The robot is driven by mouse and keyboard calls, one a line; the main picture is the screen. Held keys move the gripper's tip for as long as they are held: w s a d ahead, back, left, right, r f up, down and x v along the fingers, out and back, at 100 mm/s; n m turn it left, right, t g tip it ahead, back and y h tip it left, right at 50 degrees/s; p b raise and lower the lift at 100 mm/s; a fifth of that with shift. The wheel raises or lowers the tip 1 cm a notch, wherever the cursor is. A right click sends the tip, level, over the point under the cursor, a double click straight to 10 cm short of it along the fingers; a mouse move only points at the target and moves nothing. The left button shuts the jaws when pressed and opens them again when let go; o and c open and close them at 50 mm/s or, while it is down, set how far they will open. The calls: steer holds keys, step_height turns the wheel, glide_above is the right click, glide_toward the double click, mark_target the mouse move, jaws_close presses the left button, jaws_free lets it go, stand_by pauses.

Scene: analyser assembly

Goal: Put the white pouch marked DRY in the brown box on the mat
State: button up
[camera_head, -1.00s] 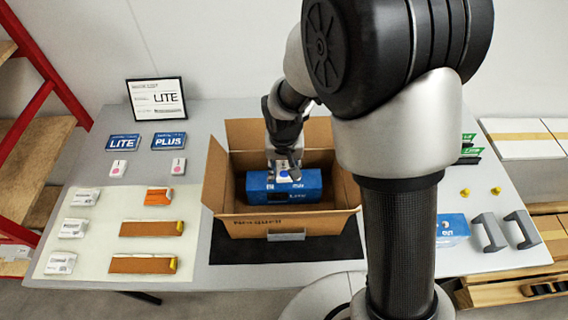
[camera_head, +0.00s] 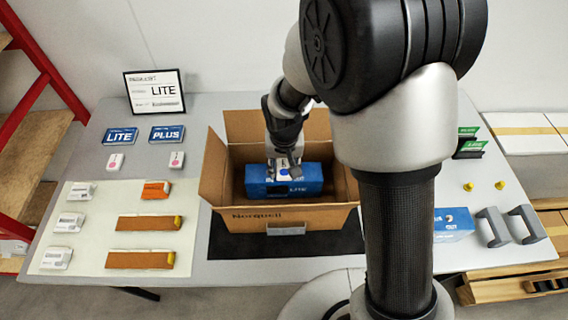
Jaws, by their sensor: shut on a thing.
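The brown box (camera_head: 258,218) stands open on the black mat (camera_head: 235,245), its flaps spread. A blue carton marked LITE (camera_head: 302,188) lies inside it. My gripper (camera_head: 284,166) is down inside the box opening, over the blue carton. It is shut on a small white pouch (camera_head: 282,174) with a blue mark, just above or against the carton; I cannot tell whether they touch. The DRY lettering is too small to read, and the fingers partly hide the pouch.
Two white pieces with pink dots (camera_head: 115,161) lie left of the box. A pale mat (camera_head: 100,225) holds white packets and orange-brown pieces. Blue LITE and PLUS cards (camera_head: 121,136) lie behind. Grey handles (camera_head: 492,228) and yellow knobs (camera_head: 468,187) are at right.

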steer(key=shift+f, duration=0.3)
stand_by(0.5)
steer(key=o, duration=1)
steer(key=shift+c, duration=0.2)
steer(key=shift+r, duration=0.15)
step_height(320, 180, up, 12)
steer(key=p, duration=0.8)
stand_by(0.9)
